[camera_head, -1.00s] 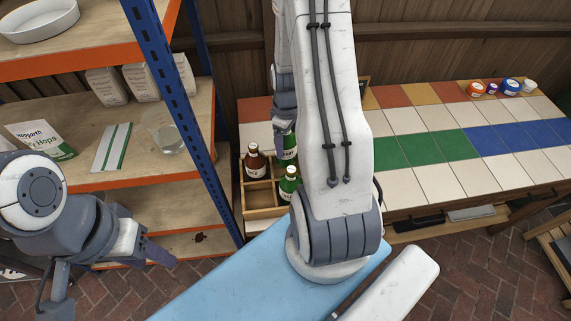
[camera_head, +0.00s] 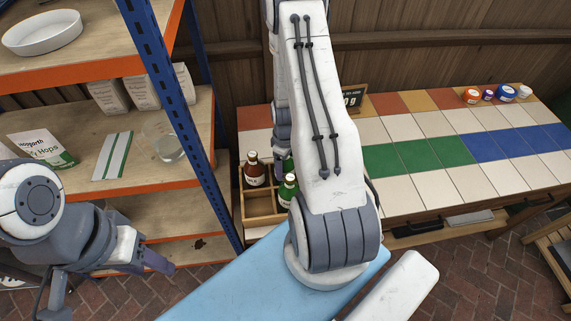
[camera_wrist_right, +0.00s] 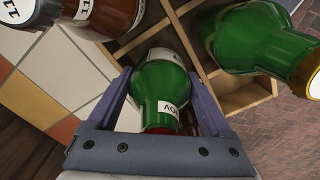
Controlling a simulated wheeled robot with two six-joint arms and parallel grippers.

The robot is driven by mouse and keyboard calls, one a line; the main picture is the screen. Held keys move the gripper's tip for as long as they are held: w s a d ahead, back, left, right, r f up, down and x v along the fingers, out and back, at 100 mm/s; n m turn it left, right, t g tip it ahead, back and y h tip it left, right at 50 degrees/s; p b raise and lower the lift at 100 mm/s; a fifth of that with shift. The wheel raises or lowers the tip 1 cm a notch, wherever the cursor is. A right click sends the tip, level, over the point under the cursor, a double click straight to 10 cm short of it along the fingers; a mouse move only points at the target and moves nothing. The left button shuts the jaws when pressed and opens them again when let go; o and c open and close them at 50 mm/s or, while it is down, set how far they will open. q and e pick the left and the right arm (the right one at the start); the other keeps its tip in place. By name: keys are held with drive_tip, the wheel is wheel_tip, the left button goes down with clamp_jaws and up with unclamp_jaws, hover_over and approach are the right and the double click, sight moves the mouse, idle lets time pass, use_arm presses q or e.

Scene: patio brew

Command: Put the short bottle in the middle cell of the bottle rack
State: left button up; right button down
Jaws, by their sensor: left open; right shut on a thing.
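My right gripper (camera_wrist_right: 163,108) is shut on a green bottle (camera_wrist_right: 160,78) with a white label, the short bottle as far as I can tell. In the head view my right gripper (camera_head: 281,150) is partly hidden behind my own arm, over the back of the wooden bottle rack (camera_head: 262,206). A brown bottle (camera_head: 254,172) stands in the rack left of the held one, and another green bottle (camera_head: 288,191) stands nearer. The wrist view shows rack dividers (camera_wrist_right: 247,97) around the held bottle; how deep it sits is unclear. My left gripper (camera_head: 160,264) is open and empty at lower left.
The tiled counter (camera_head: 405,190) right of the rack is largely clear, with small jars (camera_head: 505,93) at its far right. A small dark sign (camera_head: 353,99) stands at the back. A shelf unit with a blue post (camera_head: 165,85) stands close on the left.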

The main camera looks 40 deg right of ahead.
unclamp_jaws()
